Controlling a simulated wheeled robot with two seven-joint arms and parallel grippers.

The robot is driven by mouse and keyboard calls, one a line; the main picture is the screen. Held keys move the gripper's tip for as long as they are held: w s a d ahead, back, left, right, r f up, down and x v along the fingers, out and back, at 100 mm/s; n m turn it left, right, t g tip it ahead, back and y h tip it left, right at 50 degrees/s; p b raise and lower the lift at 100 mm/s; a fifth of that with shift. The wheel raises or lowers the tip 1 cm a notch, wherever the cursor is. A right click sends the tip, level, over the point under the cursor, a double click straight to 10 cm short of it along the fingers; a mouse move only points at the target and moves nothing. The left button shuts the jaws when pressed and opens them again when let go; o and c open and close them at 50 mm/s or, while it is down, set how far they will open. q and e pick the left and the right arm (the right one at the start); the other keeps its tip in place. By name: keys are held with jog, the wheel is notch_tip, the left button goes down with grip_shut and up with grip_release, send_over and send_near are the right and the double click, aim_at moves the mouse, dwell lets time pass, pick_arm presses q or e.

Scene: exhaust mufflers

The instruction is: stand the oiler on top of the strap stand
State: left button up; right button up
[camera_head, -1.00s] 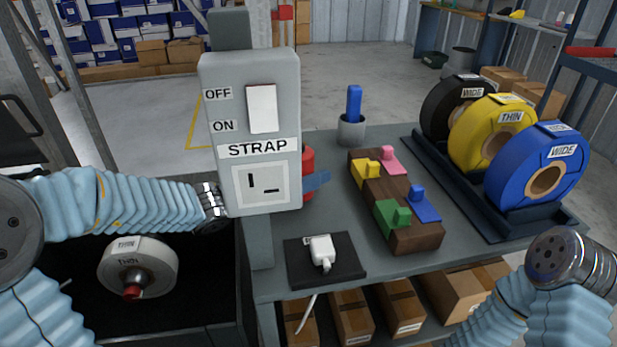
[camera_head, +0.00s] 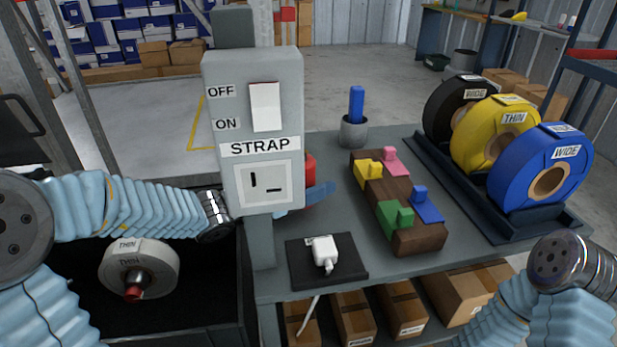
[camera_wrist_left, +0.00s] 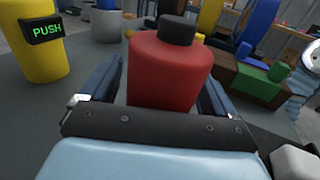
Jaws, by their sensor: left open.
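A red bottle with a black cap, seemingly the oiler (camera_wrist_left: 170,70), stands upright in the left wrist view. In the head view only a red sliver of the oiler (camera_head: 311,167) shows behind the switch box. My left gripper (camera_wrist_left: 163,88) is open, with its dark blue fingers on both sides of the bottle. The grey strap stand (camera_head: 252,130) carries a STRAP label and an OFF/ON switch. My right gripper is out of view.
A white device (camera_head: 323,252) lies on a black pad (camera_head: 350,272). A wooden block with coloured pieces (camera_head: 417,238), a grey cup (camera_head: 353,131) and a rack of tape rolls (camera_head: 540,170) stand to the right. A yellow PUSH object (camera_wrist_left: 40,50) shows in the wrist view.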

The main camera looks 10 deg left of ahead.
pick_arm(q)
jog(key=v, duration=1.2)
jog(key=shift+r, duration=0.2)
